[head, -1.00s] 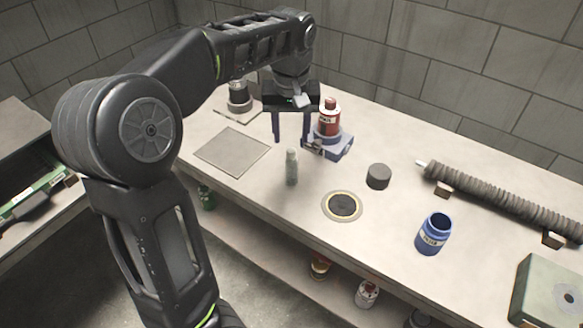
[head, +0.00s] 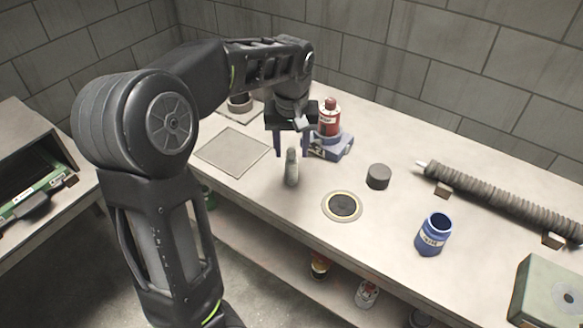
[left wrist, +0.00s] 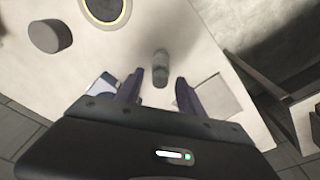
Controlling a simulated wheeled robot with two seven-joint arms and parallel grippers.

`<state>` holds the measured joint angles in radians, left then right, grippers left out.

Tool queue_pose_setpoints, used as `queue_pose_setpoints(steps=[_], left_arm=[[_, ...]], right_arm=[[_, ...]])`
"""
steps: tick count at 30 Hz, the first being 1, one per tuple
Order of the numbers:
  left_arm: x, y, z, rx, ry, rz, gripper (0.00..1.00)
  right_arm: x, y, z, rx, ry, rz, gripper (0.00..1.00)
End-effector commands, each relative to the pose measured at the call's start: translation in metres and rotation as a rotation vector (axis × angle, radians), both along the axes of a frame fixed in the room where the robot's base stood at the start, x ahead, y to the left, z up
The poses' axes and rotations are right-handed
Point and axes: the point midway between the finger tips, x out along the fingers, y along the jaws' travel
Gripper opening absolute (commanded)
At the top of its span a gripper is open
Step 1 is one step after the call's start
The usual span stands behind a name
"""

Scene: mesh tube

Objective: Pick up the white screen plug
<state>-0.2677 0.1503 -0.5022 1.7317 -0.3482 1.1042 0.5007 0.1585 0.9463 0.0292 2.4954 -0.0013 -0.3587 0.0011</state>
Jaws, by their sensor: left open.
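A small upright pale grey plug-like piece (head: 291,168), narrower at the top, stands on the bench; I take it for the screen plug, though it looks grey rather than white. My left gripper (head: 291,152) is open above and slightly behind it, fingers pointing down. In the left wrist view the same piece (left wrist: 160,68) shows just ahead of the gap between the two fingertips (left wrist: 156,80); I cannot tell whether they touch it. A corrugated mesh tube (head: 505,200) lies at the right on small blocks, with a white tip at its left end.
A red bottle (head: 329,117) on a blue-grey stand (head: 338,149) is close right of the gripper. A dark round puck (head: 378,176), a ringed disc (head: 342,206), a blue jar (head: 433,234) and a flat grey plate (head: 232,151) lie around. The bench's front edge is near.

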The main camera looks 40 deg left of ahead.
Motion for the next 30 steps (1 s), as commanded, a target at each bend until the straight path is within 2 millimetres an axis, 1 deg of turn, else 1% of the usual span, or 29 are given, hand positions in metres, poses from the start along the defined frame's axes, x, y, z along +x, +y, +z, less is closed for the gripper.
queue_pose_setpoints(steps=[8, 24, 30], left_arm=[[0.0000, 0.0000, 0.0003, 0.000, 0.000, 0.000, 0.45], [0.0000, 0.0000, 0.0003, 0.000, 0.000, 0.000, 0.01], [0.0000, 0.0000, 0.0003, 0.000, 0.000, 0.000, 0.00]], right_arm=[[0.0000, 0.0000, 0.0000, 0.000, 0.000, 0.000, 0.77], [0.0000, 0.0000, 0.0000, 0.000, 0.000, 0.000, 0.77], [0.0000, 0.0000, 0.0000, 0.000, 0.000, 0.000, 0.77]])
